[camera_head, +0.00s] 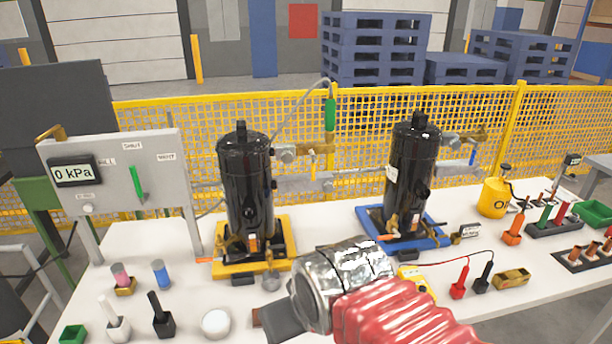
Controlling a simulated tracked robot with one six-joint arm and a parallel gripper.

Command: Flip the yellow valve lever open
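A yellow lever (313,164) hangs down, roughly upright, below the brass and grey valve fittings to the right of the left black tank (245,182). My gripper (272,320) is low in the middle of the view, at the end of my silver wrist and red sleeve. It is in front of and below the lever, well apart from it. Only a dark grey part of it shows clearly, so its opening cannot be told. No held thing is visible.
A second black tank (410,175) stands on a blue base (372,222), with a blue lever (472,157) beside it. A gauge panel (115,165) reading 0 kPa stands left. Small tools and holders line the white table (150,235). A yellow mesh fence (400,105) runs behind.

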